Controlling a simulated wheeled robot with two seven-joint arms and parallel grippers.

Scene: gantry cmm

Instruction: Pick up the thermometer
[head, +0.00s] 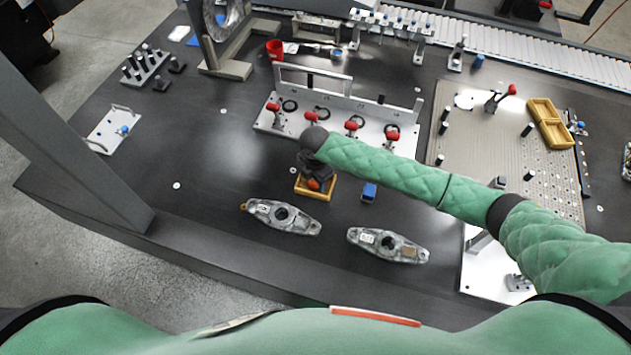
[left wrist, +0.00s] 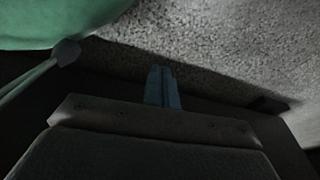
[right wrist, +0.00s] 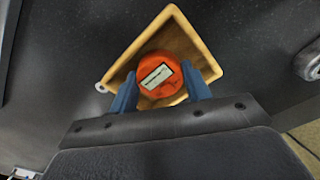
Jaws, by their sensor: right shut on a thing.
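The thermometer is a round orange device (right wrist: 160,76) with a pale rectangular display. It also shows as a small orange patch in the head view (head: 314,184). It is at a small yellow tray (right wrist: 192,48), also in the head view (head: 318,193); I cannot tell whether it touches the tray floor. My right gripper (right wrist: 160,92) has its blue fingers on both sides of the thermometer and is shut on it. In the head view the right gripper (head: 314,180) is mostly hidden by its wrist. My left gripper (left wrist: 162,88) has its fingers together, empty, over the grey floor.
A blue block (head: 369,192) lies right of the tray. Two metal castings (head: 262,209) (head: 370,236) lie in front. A white fixture with red-handled clamps (head: 262,121) stands behind. A perforated plate (head: 470,135) is at the right.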

